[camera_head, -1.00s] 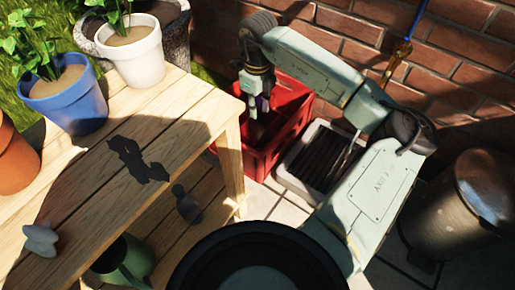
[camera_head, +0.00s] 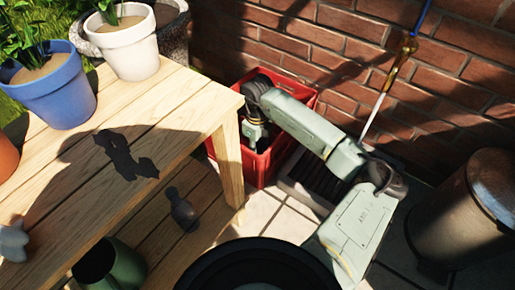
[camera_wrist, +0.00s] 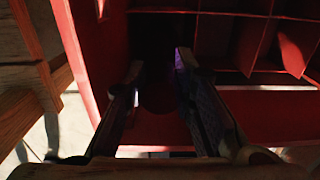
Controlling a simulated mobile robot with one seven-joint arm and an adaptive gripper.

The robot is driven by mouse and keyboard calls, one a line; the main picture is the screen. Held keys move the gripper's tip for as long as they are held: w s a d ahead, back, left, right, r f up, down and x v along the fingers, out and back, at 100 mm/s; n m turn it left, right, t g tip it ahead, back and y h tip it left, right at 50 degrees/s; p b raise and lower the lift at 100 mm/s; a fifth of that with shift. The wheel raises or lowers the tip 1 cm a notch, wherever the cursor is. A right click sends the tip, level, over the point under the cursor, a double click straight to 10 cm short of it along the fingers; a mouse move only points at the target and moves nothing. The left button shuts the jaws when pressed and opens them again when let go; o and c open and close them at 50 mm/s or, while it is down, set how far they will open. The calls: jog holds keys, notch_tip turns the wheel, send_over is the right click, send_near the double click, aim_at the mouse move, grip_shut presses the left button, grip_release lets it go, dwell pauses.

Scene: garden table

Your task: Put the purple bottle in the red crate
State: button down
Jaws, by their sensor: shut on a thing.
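The red crate (camera_head: 276,158) stands on the tiled floor between the wooden table and the brick wall. In the wrist view its red wall (camera_wrist: 88,48) is on the left and divided compartments are at the top right. My gripper (camera_head: 256,142) is down inside the crate's opening, partly hidden by my arm. In the wrist view my gripper (camera_wrist: 158,68) is shut on a dark, shadowed shape between its fingers, the purple bottle (camera_wrist: 158,95). Purple shows at the fingertips. The bottle's lower end is lost in shadow, so I cannot tell whether it touches the crate bottom.
The wooden table (camera_head: 180,110) is close on the left, with a white pot (camera_head: 125,45) and a blue pot (camera_head: 55,88) on top. A slatted tray (camera_head: 305,182) and a metal bin (camera_head: 465,215) are on the right.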

jog(key=shift+f, duration=0.25)
jog(key=c, duration=1.6)
grip_release()
notch_tip(320, 180, up, 12)
jog(key=p, duration=0.4)
jog(key=shift+r, duration=0.15)
